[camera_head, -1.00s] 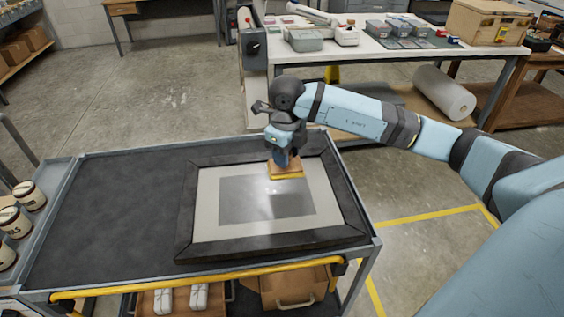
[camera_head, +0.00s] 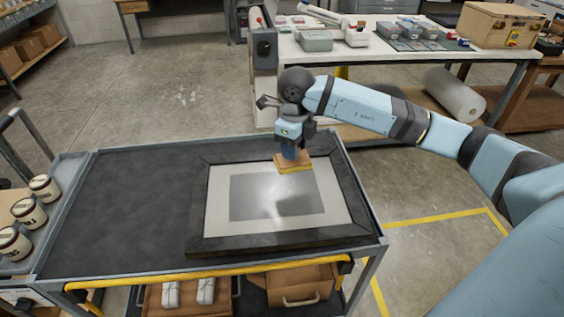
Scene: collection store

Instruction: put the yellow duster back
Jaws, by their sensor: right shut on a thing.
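The yellow duster (camera_head: 294,167) is a small block with a tan wooden top and a yellow underside. My right gripper (camera_head: 292,154) is shut on its top and points down. The duster is over the upper right part of a dark-framed picture (camera_head: 222,246), and appears to be a little above its glass. A soft dark patch, like a shadow, shows on the picture below it. The fingertips are mostly hidden behind the gripper body and the duster. My left gripper is not in view.
The picture lies flat on the dark top of a cart (camera_head: 120,210) with a yellow front rail (camera_head: 210,272). Its left half is clear. Labelled jars (camera_head: 30,212) stand at the far left. A white table (camera_head: 380,50) with boxes and trays stands behind.

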